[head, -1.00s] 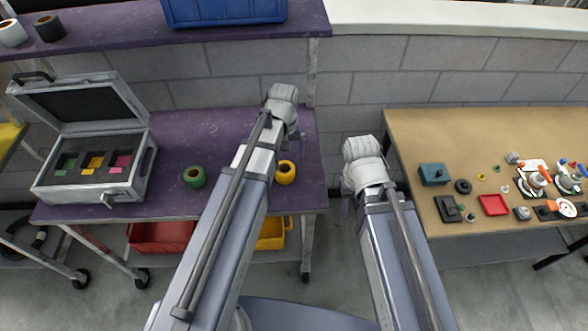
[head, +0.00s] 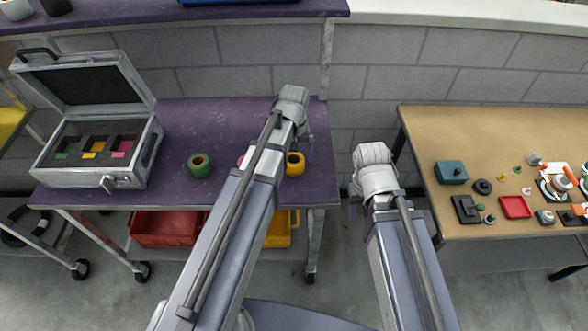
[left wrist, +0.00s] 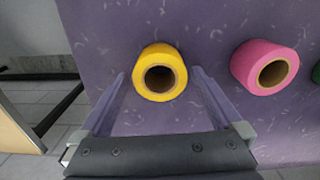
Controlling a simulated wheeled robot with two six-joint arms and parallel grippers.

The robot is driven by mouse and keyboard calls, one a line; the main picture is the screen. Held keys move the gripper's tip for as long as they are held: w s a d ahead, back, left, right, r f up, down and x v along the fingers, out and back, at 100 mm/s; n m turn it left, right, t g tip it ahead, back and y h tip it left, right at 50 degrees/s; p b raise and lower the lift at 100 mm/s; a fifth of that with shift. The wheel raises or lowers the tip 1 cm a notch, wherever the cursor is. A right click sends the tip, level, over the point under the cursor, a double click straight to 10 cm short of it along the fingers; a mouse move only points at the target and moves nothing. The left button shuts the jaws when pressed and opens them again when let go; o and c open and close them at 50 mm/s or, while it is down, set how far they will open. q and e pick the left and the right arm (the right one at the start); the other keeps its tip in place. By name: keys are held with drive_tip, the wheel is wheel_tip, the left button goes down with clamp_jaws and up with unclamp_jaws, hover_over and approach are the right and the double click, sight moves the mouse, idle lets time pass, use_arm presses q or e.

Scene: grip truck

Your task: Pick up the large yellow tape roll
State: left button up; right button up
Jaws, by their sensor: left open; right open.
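The large yellow tape roll (head: 295,164) stands on the purple table (head: 228,135), just right of my left forearm in the head view. In the left wrist view the yellow roll (left wrist: 160,72) lies just ahead of and between the fingers of my left gripper (left wrist: 160,85), which is open and empty. A pink tape roll (left wrist: 264,67) lies to its right there; in the head view the arm hides most of it. A green tape roll (head: 200,165) is further left. My right gripper (head: 361,198) is open over the gap between the tables, its fingers mostly hidden by the arm.
An open silver case (head: 98,150) with coloured inserts stands on the table's left. A red bin (head: 165,229) and a yellow bin (head: 279,229) are below. A tan table (head: 480,135) with small parts is at right.

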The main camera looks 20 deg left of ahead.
use_arm(q)
drive_tip(key=shift+f+b, duration=0.3)
drive_tip(key=shift+f, duration=0.45)
use_arm(e)
drive_tip(key=shift+f, duration=0.7)
use_arm(q)
drive_tip(key=shift+r, duration=0.1)
drive_tip(key=c, duration=1.4)
drive_tip(key=shift+o, duration=0.2)
use_arm(e)
drive_tip(key=shift+r, duration=0.1)
use_arm(q)
wheel_tip(320, 180, up, 10)
drive_tip(key=p, duration=1)
use_arm(e)
wheel_tip(320, 180, up, 10)
